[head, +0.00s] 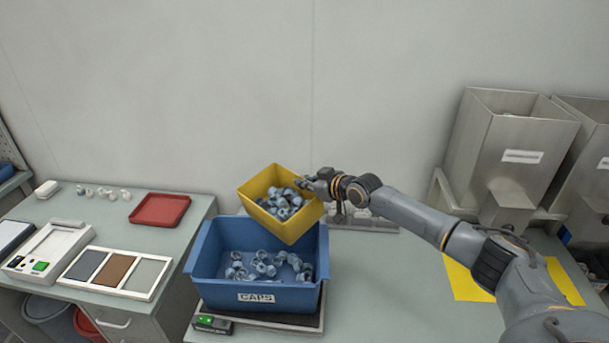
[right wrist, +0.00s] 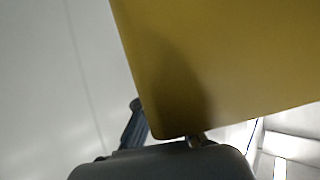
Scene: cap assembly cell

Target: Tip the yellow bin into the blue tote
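The yellow bin (head: 291,226) is held up over the back right part of the blue tote (head: 205,267) and is tilted. Several grey-blue caps (head: 284,203) are inside it. My right gripper (head: 314,186) is at the bin's right rim and appears shut on it; the fingertips are partly hidden. In the right wrist view the bin's yellow wall (right wrist: 225,60) fills much of the picture, close to the gripper (right wrist: 195,138). The blue tote, labelled CAPS, holds several caps (head: 262,266) on its floor. My left gripper is not in view.
The tote stands on a scale (head: 212,323) with a green display. A red tray (head: 160,209), loose caps (head: 103,193) and a three-panel tray (head: 116,272) are on the left bench. Metal hoppers (head: 510,145) stand at the right. The bench right of the tote is largely clear.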

